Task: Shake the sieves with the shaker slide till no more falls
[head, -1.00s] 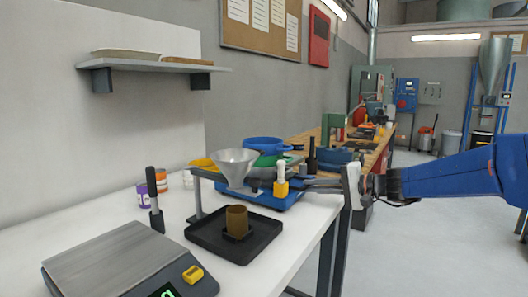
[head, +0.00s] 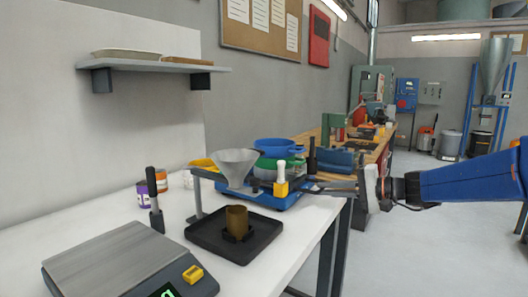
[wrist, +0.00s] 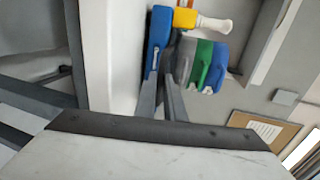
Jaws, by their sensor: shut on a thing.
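A blue sieve (head: 279,146) and a green sieve (head: 270,163) sit stacked on the blue shaker (head: 290,200) on the white bench. My gripper (head: 318,188) comes in from the right, its long fingers reaching the shaker's right side. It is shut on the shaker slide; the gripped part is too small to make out. In the wrist view, the finger ends (wrist: 165,78) meet the blue shaker (wrist: 158,35), with the green sieve (wrist: 200,65) and blue sieve (wrist: 218,68) just right of them. The sieves' contents are hidden.
A grey funnel (head: 234,165) on a stand is over a brown cup (head: 237,220) in a black tray (head: 210,235). A scale (head: 120,265) is front left. A dark bottle (head: 312,155) stands behind.

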